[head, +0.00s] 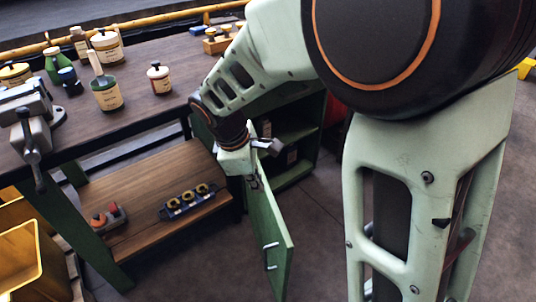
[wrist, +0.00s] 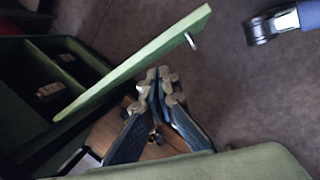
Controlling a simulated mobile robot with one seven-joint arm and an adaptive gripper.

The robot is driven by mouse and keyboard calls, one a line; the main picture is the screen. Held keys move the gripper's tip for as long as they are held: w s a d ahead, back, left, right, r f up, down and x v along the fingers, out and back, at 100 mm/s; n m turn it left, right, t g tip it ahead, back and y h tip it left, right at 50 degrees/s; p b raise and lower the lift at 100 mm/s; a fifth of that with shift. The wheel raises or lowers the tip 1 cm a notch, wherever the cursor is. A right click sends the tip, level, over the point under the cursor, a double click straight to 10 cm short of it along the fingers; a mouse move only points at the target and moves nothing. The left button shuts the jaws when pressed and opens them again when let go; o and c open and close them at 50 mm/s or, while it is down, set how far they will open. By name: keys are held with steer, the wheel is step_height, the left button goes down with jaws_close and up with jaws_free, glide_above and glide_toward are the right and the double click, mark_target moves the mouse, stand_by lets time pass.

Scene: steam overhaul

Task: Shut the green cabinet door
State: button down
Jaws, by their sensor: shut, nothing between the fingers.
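The green cabinet door (head: 268,222) stands open in the head view, swung out toward the viewer, with a light metal handle (head: 268,256) on it. The green cabinet (head: 312,108) behind it shows its open inside and shelves. In the wrist view the door (wrist: 135,62) runs diagonally, with its handle (wrist: 190,40) near the far end and the dark cabinet inside (wrist: 30,85) to the left. My gripper (head: 270,147) is near the door's upper edge by the cabinet. Its fingers (wrist: 158,76) are shut and empty beside the door; I cannot tell whether they touch it.
A wooden workbench (head: 130,125) stands left of the cabinet, with a vise (head: 30,112), paint tins and bottles on top. Its lower shelf (head: 150,215) holds a tray of rings (head: 188,200). Yellow bins (head: 30,265) stand at lower left.

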steer(key=s+a+f+n+g, duration=0.1)
steer(key=s+a+f+n, duration=0.1)
steer(key=s+f+n, duration=0.3)
steer(key=shift+m, duration=0.5)
steer(key=b+x, duration=0.1)
steer(key=x, duration=0.2)
steer(key=d+b+x, duration=0.1)
steer(key=b+x, duration=0.1)
steer(key=x, duration=0.2)
steer(key=d+b+x, duration=0.1)
steer(key=x, duration=0.2)
steer(key=shift+w+d+f+b, duration=0.1)
steer(key=shift+w+d+b, duration=0.15)
steer(key=shift+d+b, duration=0.05)
steer(key=shift+w+d, duration=0.15)
steer(key=shift+d, duration=0.3)
